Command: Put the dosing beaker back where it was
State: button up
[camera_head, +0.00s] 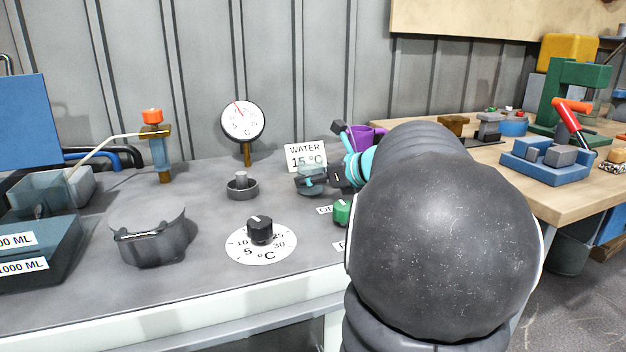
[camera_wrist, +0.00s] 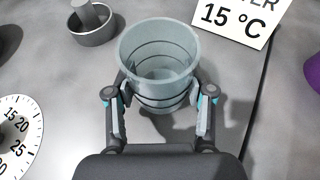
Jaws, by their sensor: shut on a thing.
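The dosing beaker (camera_wrist: 158,50) is a clear, bluish cup with dark rings around it, and it looks empty. In the wrist view my gripper (camera_wrist: 158,98) has one finger on each side of it and is shut on it. The beaker's open mouth faces up. In the head view the beaker (camera_head: 309,181) shows in front of the "WATER 15 °C" sign, at the end of my gripper (camera_head: 325,178). Whether its bottom touches the grey bench is hard to tell. My arm hides much of the bench's right side.
The grey bench (camera_head: 200,225) carries a round holder with a post (camera_head: 242,188), a temperature knob (camera_head: 260,231), a gauge (camera_head: 242,121) and the sign (camera_head: 305,156). A purple vessel (camera_head: 367,137) stands behind my arm. A dark grey container (camera_head: 150,237) is at front left.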

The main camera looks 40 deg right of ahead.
jog(key=shift+f, duration=0.25)
jog(key=shift+f, duration=0.1)
jog(key=o, duration=1.2)
jog(key=shift+o, duration=0.2)
jog(key=shift+r, duration=0.3)
jog(key=v, duration=1.2)
jog(key=shift+f, duration=0.1)
